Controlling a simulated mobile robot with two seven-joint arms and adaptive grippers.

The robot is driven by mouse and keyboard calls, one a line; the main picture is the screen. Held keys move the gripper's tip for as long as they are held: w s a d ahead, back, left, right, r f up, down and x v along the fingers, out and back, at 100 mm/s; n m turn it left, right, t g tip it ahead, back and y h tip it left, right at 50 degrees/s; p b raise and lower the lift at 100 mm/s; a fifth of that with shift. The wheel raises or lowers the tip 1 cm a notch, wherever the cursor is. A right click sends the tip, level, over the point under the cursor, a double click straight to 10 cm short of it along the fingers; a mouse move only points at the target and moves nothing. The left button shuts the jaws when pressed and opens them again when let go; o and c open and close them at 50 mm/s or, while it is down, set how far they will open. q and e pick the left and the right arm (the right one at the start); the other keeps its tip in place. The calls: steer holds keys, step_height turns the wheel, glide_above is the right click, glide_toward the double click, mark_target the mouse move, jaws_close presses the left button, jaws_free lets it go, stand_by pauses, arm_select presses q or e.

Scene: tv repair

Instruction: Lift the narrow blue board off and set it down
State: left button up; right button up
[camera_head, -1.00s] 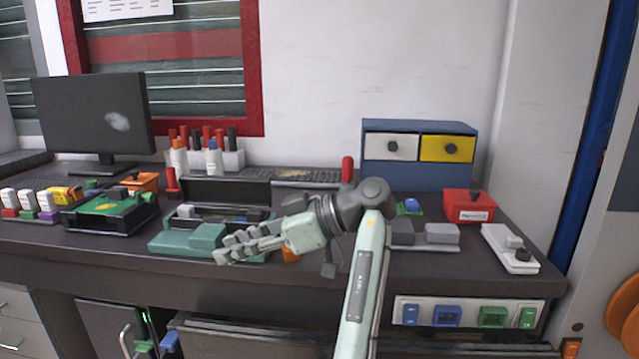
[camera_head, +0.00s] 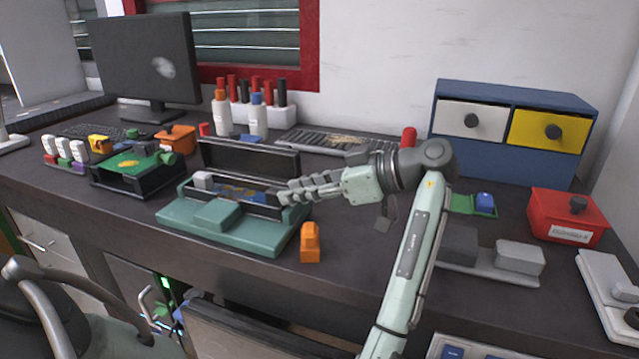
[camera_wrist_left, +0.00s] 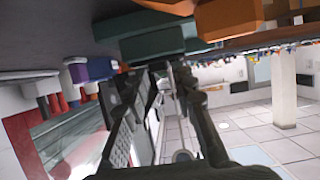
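A narrow blue strip with brownish parts (camera_head: 240,191), which looks like the narrow blue board, lies inside an open black case (camera_head: 262,208) on a teal stand (camera_head: 185,217). The case lid (camera_head: 250,158) stands up behind it. My left gripper (camera_head: 284,191) is at the right end of the case, its fingertips over or beside the rim; I cannot tell if they touch it. Its fingers are apart with nothing visible between them. In the left wrist view the fingers (camera_wrist_left: 160,75) point toward a teal block (camera_wrist_left: 155,45). My right gripper is not in view.
An orange block (camera_head: 310,245) stands in front of the case. A green tray with a blue piece (camera_head: 485,202), grey blocks (camera_head: 519,258) and a red box (camera_head: 568,218) are to the right. A black box with a green top (camera_head: 135,170) is left. A drawer unit (camera_head: 515,130) stands behind.

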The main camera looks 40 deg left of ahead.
arm_select(q)
steer(key=shift+x, duration=1.5)
steer(key=shift+w, duration=0.1)
jaws_close()
steer(key=shift+r, duration=0.3)
steer(key=shift+r+p, duration=0.7)
steer(key=shift+p, duration=0.05)
step_height(320, 180, up, 7)
steer(key=p, duration=0.5)
